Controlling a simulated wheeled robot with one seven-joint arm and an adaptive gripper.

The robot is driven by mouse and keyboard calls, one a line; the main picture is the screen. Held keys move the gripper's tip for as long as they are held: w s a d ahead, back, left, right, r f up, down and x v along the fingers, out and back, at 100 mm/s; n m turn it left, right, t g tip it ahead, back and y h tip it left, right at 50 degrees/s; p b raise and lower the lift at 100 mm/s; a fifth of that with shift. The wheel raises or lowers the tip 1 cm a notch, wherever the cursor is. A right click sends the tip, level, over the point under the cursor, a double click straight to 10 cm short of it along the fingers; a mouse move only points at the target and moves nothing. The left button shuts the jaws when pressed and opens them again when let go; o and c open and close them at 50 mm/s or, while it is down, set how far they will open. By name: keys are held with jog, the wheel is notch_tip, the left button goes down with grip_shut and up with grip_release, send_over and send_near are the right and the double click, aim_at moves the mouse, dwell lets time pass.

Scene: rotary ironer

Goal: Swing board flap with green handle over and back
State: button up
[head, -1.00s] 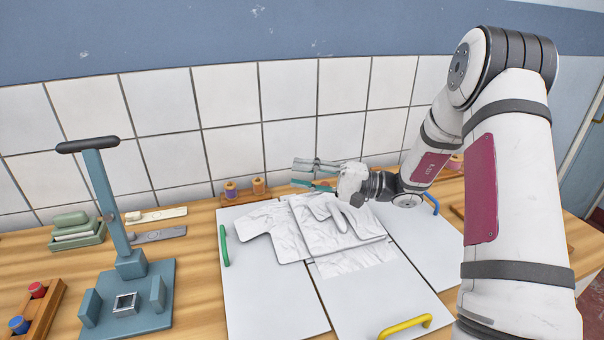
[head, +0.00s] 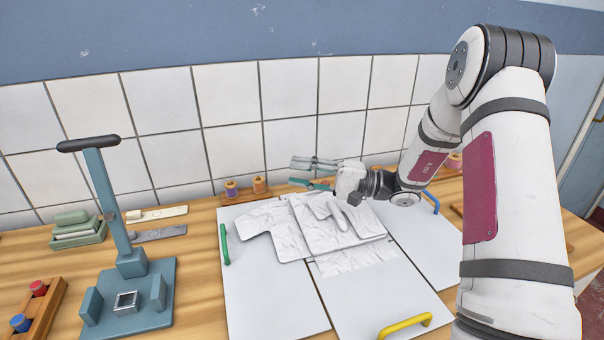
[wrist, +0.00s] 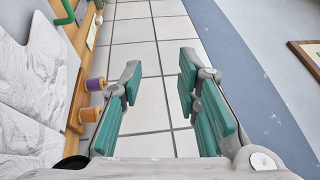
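The board flap with the green handle (head: 224,244) is the left white panel (head: 268,297) and lies flat on the table. The green handle stands at its left edge; in the wrist view it shows at the top left (wrist: 66,12). A white garment (head: 310,228) lies across this flap and the middle panel. My gripper (head: 303,173) is above the back of the boards, right of and well apart from the green handle. In the wrist view its teal fingers (wrist: 156,95) are spread wide with nothing between them.
The front flap has a yellow handle (head: 405,325), the right flap a blue one (head: 431,202). Two thread spools (head: 259,185) stand behind the boards near the tiled wall (head: 290,90).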

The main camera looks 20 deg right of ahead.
jog(key=v, duration=1.2)
jog(key=shift+c, duration=0.4)
